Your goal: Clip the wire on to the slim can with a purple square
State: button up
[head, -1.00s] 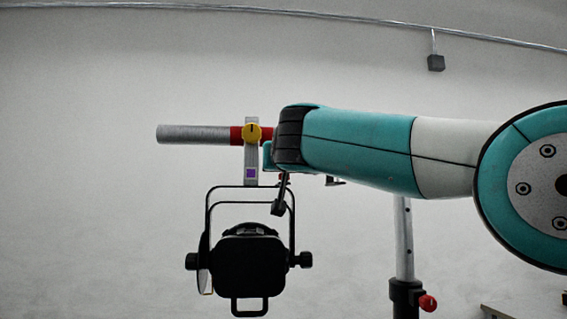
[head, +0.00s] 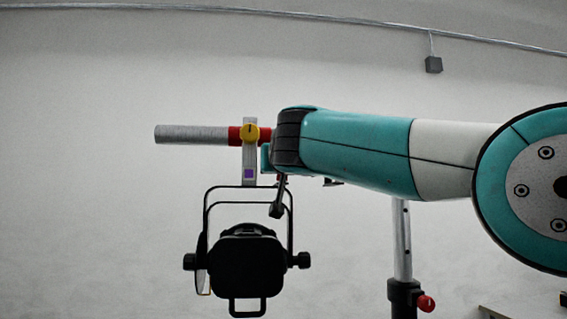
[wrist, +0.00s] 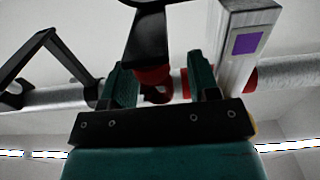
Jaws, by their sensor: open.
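The slim can (head: 245,262) is black and hangs by its black yoke from a silver clamp with a purple square (head: 248,174). The clamp is fixed on a horizontal bar (head: 190,134) with red bands and has a yellow knob (head: 251,134). In the wrist view the purple square (wrist: 248,43) is at upper right, just right of my gripper. My gripper (wrist: 162,78) is open beside the clamp, its two teal fingers apart near the bar. A dark piece with red parts (wrist: 157,83) shows between or behind the fingers; I cannot tell if it is touched. I cannot make out the wire for certain.
A silver stand pole with a red knob (head: 425,304) rises behind my arm. Another black bracket (wrist: 45,55) is at left in the wrist view. A cable with a small grey box (head: 433,65) runs along the wall above. Left of the can looks clear.

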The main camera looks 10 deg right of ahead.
jog(key=s+b, duration=0.5)
jog(key=s, duration=1.2)
jog(key=shift+s+b, duration=0.15)
jog(key=shift+b, duration=0.25)
dwell(1.6)
